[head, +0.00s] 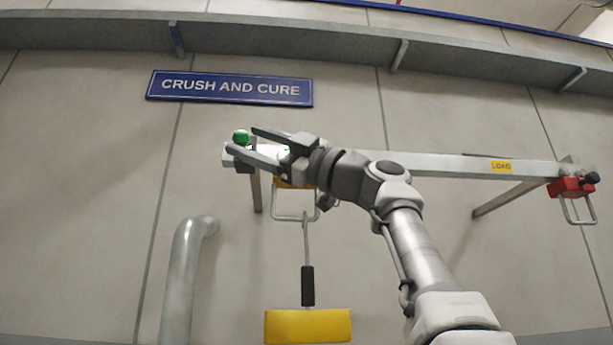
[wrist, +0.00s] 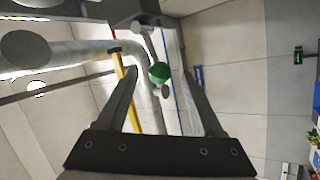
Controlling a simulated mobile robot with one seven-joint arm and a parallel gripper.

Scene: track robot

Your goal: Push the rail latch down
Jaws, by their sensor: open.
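The rail latch shows as a green ball knob (head: 241,137) at the left end of the pale horizontal rail (head: 440,165). The knob also shows in the wrist view (wrist: 160,72), in line with the gap between my fingers. My gripper (head: 243,140) is open and empty, its two fingers pointing left toward the knob. In the head view the fingertips lie on either side of it; I cannot tell whether they touch it. My gripper and wrist hide part of the rail and of the latch's mount.
A yellow carriage (head: 290,184) with a wire loop sits at the rail below my gripper. A hook with a black grip (head: 308,286) and yellow block (head: 308,326) hangs there. A red carriage (head: 571,187) is at the right end. A grey pipe (head: 183,275) stands lower left.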

